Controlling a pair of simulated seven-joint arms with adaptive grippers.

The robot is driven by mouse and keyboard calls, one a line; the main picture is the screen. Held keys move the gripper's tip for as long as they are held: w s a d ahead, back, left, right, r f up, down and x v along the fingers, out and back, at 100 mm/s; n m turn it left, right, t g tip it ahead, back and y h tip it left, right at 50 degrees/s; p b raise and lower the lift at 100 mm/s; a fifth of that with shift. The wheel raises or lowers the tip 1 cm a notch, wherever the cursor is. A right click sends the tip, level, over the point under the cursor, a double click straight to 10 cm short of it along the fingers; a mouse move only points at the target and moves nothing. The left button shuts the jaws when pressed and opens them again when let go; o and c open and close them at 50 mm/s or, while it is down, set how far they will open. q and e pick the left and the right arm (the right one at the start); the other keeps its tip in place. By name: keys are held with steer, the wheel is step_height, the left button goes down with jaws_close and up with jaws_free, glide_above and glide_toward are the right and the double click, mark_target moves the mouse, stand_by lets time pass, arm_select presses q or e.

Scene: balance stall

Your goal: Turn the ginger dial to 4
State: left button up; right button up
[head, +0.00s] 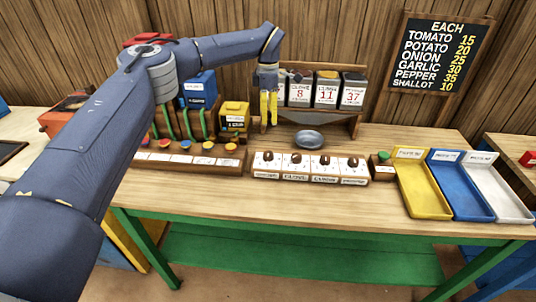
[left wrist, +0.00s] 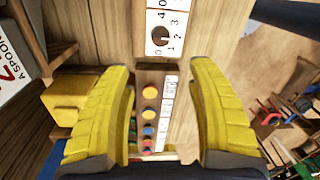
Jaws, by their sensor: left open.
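A row of white dial plates with dark round knobs stands on the table in the head view. Their small labels are too blurred to tell surely which is ginger. The leftmost dial (head: 267,160) is at the left end of the row. A dial (left wrist: 160,37) with numbers around a brown knob shows at the top of the left wrist view; its pointer direction is unclear. My left gripper (head: 268,118) has yellow fingers pointing down, behind and above the dial row. In the left wrist view it (left wrist: 165,68) is open and empty, apart from the dial. My right gripper is out of view.
A wooden strip of coloured buttons (head: 190,158) lies left of the dials. A grey bowl (head: 308,139) stands behind them. A small box with a green button (head: 383,157) and yellow (head: 424,190), blue and white trays are to the right. Numbered canisters (head: 326,90) stand behind.

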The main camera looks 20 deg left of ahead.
mark_target(268, 153)
arm_select(q)
steer(key=f, duration=0.5)
steer(key=s+f, duration=0.1)
steer(key=f, duration=1)
steer(key=shift+s+d+f, duration=0.15)
steer(key=shift+d+f, duration=0.1)
steer(key=shift+d, duration=0.05)
steer(key=shift+c, duration=0.5)
jaws_close()
